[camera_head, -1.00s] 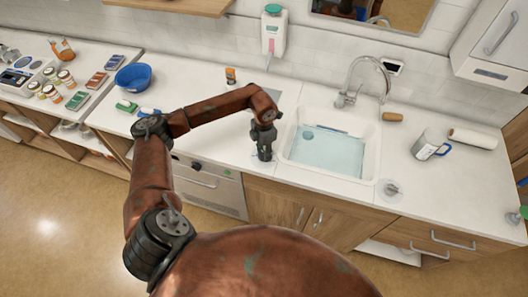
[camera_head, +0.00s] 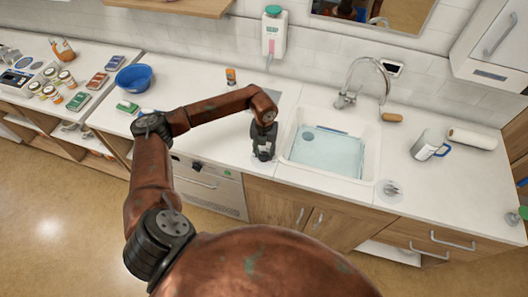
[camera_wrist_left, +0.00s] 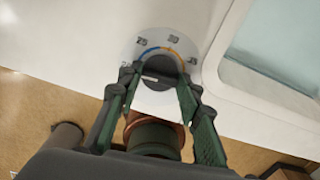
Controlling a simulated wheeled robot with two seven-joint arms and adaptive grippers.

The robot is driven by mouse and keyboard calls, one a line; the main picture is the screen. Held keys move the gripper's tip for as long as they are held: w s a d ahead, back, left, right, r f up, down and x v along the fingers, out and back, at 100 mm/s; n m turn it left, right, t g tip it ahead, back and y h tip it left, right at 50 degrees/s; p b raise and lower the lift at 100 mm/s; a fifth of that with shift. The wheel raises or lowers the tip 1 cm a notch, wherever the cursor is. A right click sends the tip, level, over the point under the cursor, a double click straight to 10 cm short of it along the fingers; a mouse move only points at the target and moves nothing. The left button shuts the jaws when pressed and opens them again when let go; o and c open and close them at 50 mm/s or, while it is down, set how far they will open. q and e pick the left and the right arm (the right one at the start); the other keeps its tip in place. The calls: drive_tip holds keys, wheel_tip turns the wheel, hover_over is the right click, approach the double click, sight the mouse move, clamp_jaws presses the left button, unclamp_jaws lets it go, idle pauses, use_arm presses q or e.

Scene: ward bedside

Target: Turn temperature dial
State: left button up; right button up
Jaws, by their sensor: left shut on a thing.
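The temperature dial (camera_wrist_left: 160,97) shows in the left wrist view as a dark round knob with a pale pointer line. It sits on a white scale plate (camera_wrist_left: 147,41) with a blue-to-orange arc and numbers; 25, 30 and 35 are readable. My left gripper (camera_wrist_left: 158,82) is shut on the knob, one green-sided finger on each side. In the head view, my left gripper (camera_head: 263,155) points down at the counter's front part, just left of the sink, and hides the dial there. My right gripper is in neither view.
The sink basin (camera_head: 372,155) with water lies right of the gripper, below a faucet (camera_head: 347,95). A blue bowl (camera_head: 134,77) and several small boxes and jars are on the left.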

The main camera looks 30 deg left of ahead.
sight(265, 154)
use_arm(q)
drive_tip(key=shift+n, duration=0.6)
drive_tip(key=o, duration=1.2)
drive_tip(key=shift+c, duration=0.2)
wheel_tip(265, 154, up, 12)
drive_tip(key=shift+d, duration=0.15)
